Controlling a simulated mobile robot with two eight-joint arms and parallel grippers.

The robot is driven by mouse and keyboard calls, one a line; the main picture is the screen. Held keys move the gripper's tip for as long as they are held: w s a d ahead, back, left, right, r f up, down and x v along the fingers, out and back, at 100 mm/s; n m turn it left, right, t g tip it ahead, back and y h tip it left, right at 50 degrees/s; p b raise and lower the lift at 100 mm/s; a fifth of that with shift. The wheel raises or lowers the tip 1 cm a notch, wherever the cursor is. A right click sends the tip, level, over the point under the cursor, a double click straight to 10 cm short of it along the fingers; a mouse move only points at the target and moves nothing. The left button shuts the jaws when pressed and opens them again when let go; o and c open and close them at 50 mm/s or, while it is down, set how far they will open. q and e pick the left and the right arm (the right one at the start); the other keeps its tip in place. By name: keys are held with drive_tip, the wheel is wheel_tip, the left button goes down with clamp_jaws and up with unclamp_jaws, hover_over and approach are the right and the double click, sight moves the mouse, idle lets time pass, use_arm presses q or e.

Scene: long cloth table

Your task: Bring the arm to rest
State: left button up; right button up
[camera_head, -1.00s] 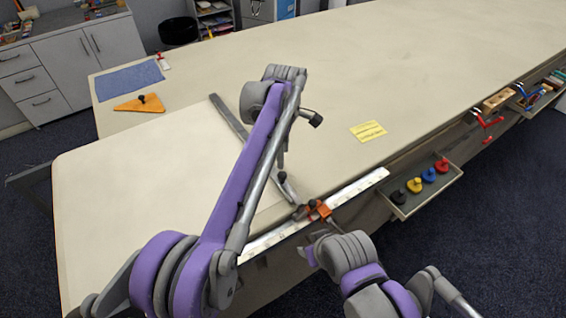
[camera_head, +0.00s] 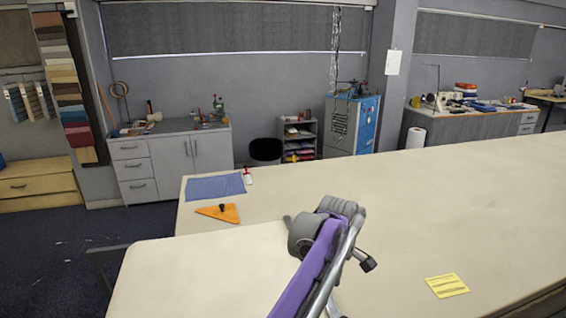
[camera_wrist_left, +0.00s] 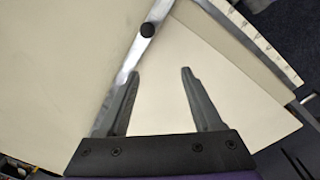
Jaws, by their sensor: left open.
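My left arm (camera_head: 318,255) comes up from the bottom of the head view and bends at a grey joint over the table (camera_head: 440,200). The left gripper lies outside the head view. In the left wrist view my left gripper (camera_wrist_left: 160,72) is open, with nothing between its two grey fingers. My right arm and gripper are not in view.
A blue cloth (camera_head: 215,187), an orange triangle with a black knob (camera_head: 219,212) and a yellow note (camera_head: 446,286) lie on the table. A marked ruler strip (camera_wrist_left: 270,50) follows the table edge. Much of the tabletop is clear. Cabinets (camera_head: 170,160) stand behind.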

use_arm(q)
drive_tip(key=s+a+m+t, duration=0.15)
drive_tip(key=s+a, duration=0.25)
drive_tip(key=a, duration=0.5)
drive_tip(key=s+a+m+t, duration=0.1)
drive_tip(key=s+a+m, duration=0.25)
drive_tip(key=a, duration=0.65)
drive_tip(key=s+a+f+m+t, duration=0.1)
drive_tip(key=s+a+f+m, duration=0.1)
drive_tip(key=s+a+f, duration=0.3)
drive_tip(key=s+a+f+m+t, duration=0.1)
drive_tip(key=s+a+f+m, duration=0.2)
drive_tip(key=s, duration=0.9)
drive_tip(key=a+f, duration=0.3)
drive_tip(key=a, duration=0.1)
drive_tip(key=shift+a, duration=0.2)
